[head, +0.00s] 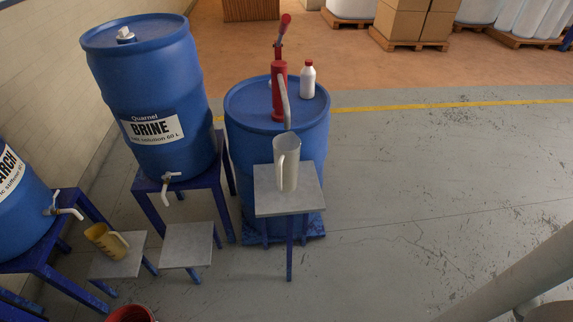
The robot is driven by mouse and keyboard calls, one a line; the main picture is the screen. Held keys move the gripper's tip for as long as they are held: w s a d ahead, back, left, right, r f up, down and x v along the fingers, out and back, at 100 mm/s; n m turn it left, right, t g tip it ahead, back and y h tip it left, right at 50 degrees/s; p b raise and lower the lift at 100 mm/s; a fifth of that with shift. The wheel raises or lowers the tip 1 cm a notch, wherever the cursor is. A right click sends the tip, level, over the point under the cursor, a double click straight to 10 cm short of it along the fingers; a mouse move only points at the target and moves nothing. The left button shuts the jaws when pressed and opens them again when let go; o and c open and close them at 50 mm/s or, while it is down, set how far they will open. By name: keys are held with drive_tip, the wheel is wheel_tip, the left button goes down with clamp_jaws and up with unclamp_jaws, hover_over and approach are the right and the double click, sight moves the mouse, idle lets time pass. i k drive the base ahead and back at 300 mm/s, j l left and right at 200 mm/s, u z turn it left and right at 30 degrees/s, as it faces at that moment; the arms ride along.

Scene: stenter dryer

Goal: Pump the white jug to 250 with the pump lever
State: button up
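The white jug (287,170) stands upright on a small grey-topped stand (308,197), in front of a blue drum (247,122). A red hand pump (279,92) rises from the drum's lid. Its grey spout (285,103) curves down to the jug's mouth. The pump lever (282,32) points up from the pump's top and ends in a red knob. The jug's fill level and any marks are too small to read. My gripper is not in view; a grey part of my arm crosses the lower right corner, well apart from the pump.
A white bottle with a red cap (307,81) stands on the drum lid, right of the pump. A BRINE barrel (150,90) and a yellowish jug (106,240) are at left. A red bucket (131,314) is at the bottom edge. The floor at right is clear.

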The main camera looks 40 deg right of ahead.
sight(285, 19)
drive_tip(key=i+j+z, duration=0.2)
drive_tip(key=i+z, duration=0.2)
drive_tip(key=i+j+z, duration=0.75)
drive_tip(key=l, duration=0.25)
